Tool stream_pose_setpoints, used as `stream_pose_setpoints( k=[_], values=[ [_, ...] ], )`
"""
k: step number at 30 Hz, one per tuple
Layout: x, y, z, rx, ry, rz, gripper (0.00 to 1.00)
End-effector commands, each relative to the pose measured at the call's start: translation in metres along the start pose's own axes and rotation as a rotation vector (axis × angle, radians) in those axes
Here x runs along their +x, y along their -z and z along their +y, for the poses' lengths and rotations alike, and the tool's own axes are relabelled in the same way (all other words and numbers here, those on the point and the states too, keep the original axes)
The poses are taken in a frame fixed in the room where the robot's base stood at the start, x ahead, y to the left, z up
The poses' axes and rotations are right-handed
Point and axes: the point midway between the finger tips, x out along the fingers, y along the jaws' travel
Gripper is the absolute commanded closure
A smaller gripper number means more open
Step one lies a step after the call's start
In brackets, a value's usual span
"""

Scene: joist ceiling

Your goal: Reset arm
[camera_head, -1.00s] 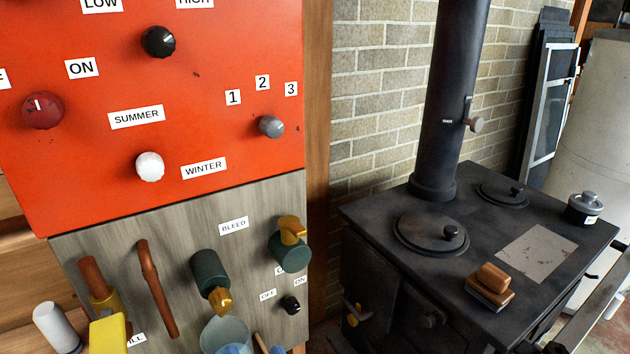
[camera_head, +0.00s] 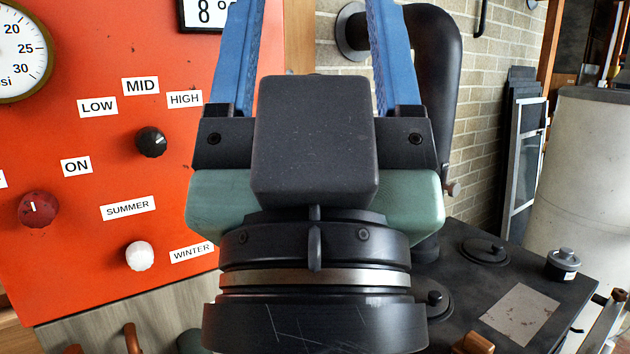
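My gripper (camera_head: 315,40) fills the middle of the head view, pointing up. Its two blue fingers stand well apart with nothing seen between them, and their tips run out of the top of the picture. The dark palm block, green side pieces and black wrist ring show below. It is in front of the gap between the red panel (camera_head: 95,215) and the stove, and it hides the panel's right part and much of the stove pipe (camera_head: 435,80).
The red panel carries a black knob (camera_head: 151,141), a dark red knob (camera_head: 38,208), a white knob (camera_head: 140,255) and a gauge (camera_head: 22,50). At right, the black stove (camera_head: 560,290) bears a small lidded pot (camera_head: 563,264). A pale tank (camera_head: 585,170) stands behind.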

Motion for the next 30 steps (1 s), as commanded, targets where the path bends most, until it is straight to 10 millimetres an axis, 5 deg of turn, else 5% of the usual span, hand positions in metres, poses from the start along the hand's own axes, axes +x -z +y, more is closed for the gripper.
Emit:
stream_pose_setpoints(
  k=[1, 15, 21, 30],
  values=[
    [0.019, 0.018, 0.000, 0.000, 0.000, -0.001, 0.31],
    [0.122, 0.113, 0.000, 0.001, 0.002, -0.004, 0.31],
    [0.143, 0.133, -0.001, 0.001, 0.003, -0.004, 0.31],
    [0.144, 0.134, -0.001, 0.001, 0.003, -0.004, 0.31]
  ],
)
